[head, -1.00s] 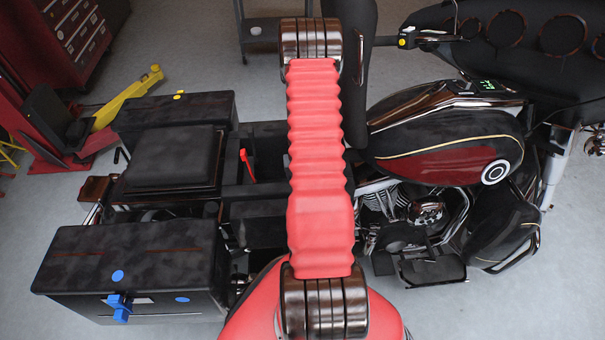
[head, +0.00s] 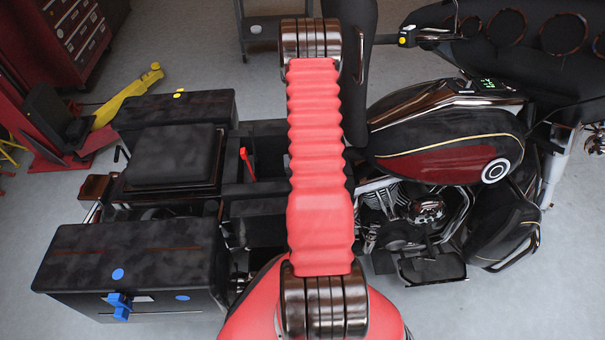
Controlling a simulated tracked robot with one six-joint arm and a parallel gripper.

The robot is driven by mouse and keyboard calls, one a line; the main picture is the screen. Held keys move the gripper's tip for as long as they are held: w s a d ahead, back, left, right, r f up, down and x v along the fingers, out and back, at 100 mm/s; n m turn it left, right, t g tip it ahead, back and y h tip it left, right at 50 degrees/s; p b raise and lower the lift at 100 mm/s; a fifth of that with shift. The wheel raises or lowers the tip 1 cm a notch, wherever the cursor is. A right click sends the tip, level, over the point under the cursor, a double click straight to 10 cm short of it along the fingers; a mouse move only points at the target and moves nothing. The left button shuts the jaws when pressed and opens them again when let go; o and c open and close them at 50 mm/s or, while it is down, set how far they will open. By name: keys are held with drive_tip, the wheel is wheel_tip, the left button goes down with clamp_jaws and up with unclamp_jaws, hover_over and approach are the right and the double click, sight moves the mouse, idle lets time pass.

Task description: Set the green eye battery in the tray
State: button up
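My own red arm link crosses the middle of the head view and covers part of the motorcycle. My gripper is not in view. The motorcycle (head: 440,160) lies across the view, with its red and black tank on the right. An open dark bay (head: 268,158) shows in its middle, left of my arm, with a red piece (head: 246,163) standing at its left side. I cannot tell whether this bay is the tray. No battery with a green eye can be made out. It may be hidden behind my arm or outside the view.
A black side case (head: 130,265) with blue marks stands at the lower left, and another black case (head: 180,110) behind the black seat-like pad (head: 172,155). A red tool cabinet (head: 75,35) and yellow lever (head: 128,97) are at upper left. Grey floor (head: 185,50) is clear behind.

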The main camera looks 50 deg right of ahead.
drive_tip(key=o, duration=1.8)
drive_tip(key=shift+r, duration=0.1)
drive_tip(key=o, duration=0.4)
drive_tip(key=shift+v, duration=3.65)
